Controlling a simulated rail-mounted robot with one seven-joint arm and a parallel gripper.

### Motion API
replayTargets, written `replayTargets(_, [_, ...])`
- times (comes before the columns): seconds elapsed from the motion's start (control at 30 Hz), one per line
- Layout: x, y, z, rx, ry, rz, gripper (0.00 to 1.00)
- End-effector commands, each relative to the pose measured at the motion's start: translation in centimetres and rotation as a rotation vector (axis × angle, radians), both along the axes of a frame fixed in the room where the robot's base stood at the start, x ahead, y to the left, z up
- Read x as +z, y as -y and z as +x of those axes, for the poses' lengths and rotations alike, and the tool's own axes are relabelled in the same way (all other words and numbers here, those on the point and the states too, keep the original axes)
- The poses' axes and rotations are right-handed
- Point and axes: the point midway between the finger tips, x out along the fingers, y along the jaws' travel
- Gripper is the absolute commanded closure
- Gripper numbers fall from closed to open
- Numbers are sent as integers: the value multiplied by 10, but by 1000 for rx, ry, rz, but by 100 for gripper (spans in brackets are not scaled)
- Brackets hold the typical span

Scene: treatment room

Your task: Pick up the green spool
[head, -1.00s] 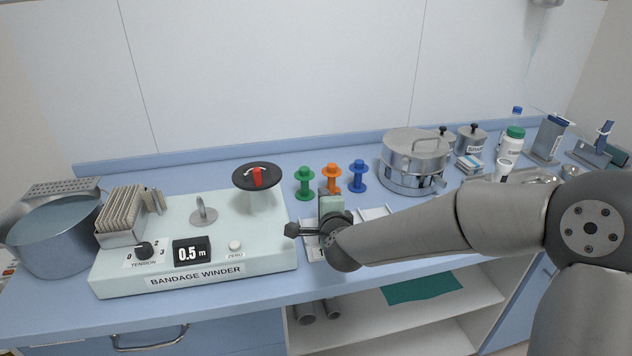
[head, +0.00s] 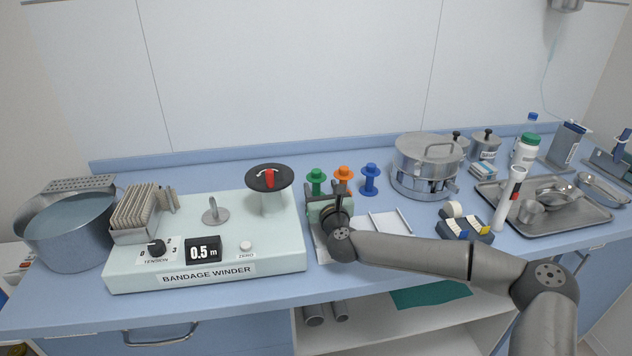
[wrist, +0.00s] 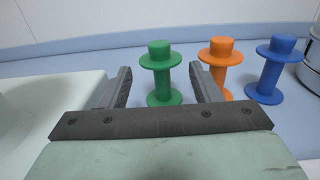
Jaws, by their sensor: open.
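The green spool (head: 316,178) stands upright on the blue counter, first from the left in a row of three spools. In the wrist view the green spool (wrist: 161,72) appears between and beyond my two open fingers. My gripper (wrist: 160,85) is open and empty, pointed at the spool. In the head view my gripper (head: 320,197) is just in front of the green spool and hides its lower part. I cannot tell whether the fingertips reach around the stem.
An orange spool (wrist: 219,65) stands close to the right of the green one, then a blue spool (wrist: 272,70). The bandage winder (head: 205,245) is to the left. A steel drum (head: 425,165) stands right of the spools. A white tray (head: 388,222) lies in front.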

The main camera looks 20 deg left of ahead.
Motion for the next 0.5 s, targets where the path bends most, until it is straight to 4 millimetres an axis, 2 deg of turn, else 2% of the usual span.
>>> replayTargets(0.1, [1, -11, 17, -1, 1, -1, 43])
replayTargets(0.37, [0, -23, 34, 0, 0, -2, 43])
replayTargets(0.5, [-1, -34, 52, -1, 1, -3, 43])
